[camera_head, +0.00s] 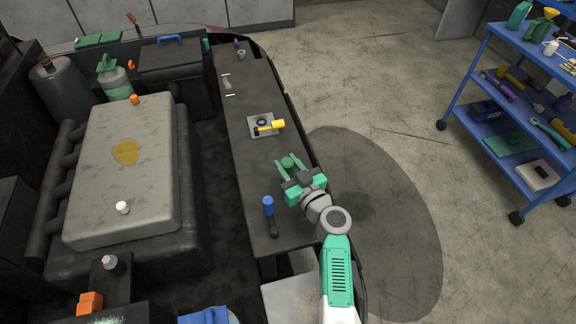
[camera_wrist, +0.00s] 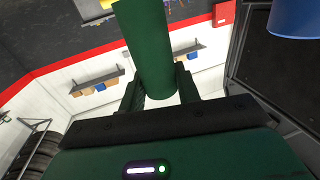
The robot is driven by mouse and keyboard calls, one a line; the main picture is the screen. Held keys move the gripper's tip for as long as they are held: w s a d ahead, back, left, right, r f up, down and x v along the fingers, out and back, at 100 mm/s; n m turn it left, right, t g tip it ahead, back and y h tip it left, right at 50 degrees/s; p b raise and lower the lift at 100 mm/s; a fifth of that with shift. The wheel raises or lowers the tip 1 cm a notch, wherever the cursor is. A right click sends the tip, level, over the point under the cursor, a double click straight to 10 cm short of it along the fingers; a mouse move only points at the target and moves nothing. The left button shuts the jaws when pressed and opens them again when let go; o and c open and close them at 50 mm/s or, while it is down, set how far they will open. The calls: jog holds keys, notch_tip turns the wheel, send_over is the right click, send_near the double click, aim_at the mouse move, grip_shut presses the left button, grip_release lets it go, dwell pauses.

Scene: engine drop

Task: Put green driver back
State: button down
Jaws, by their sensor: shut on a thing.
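My gripper (camera_head: 289,166) is shut on the green driver (camera_wrist: 150,50) above the right edge of the long dark bench (camera_head: 254,88). The green driver also shows in the head view (camera_head: 287,162) as a small round green end between the fingers. In the wrist view its thick green handle rises between the two fingers; its shaft is hidden. A blue-handled driver (camera_head: 268,206) stands at the near end of the bench, left of my gripper. A blue handle (camera_wrist: 295,16) also shows at the top right of the wrist view.
A yellow-handled tool (camera_head: 270,127) lies on a small grey plate on the bench. Small items, one purple (camera_head: 237,43), sit at its far end. A blue cart (camera_head: 484,66) with tools stands right. Floor between is clear.

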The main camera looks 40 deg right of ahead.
jog(key=c, duration=1)
grip_release()
jog(key=shift+f, duration=0.1)
jog(key=shift+r+p, duration=0.2)
jog(key=shift+p, duration=0.3)
jog(key=v, duration=0.8)
jog(key=shift+w+a+f, duration=0.1)
jog(key=shift+a+f, duration=0.05)
jog(key=shift+f, duration=0.25)
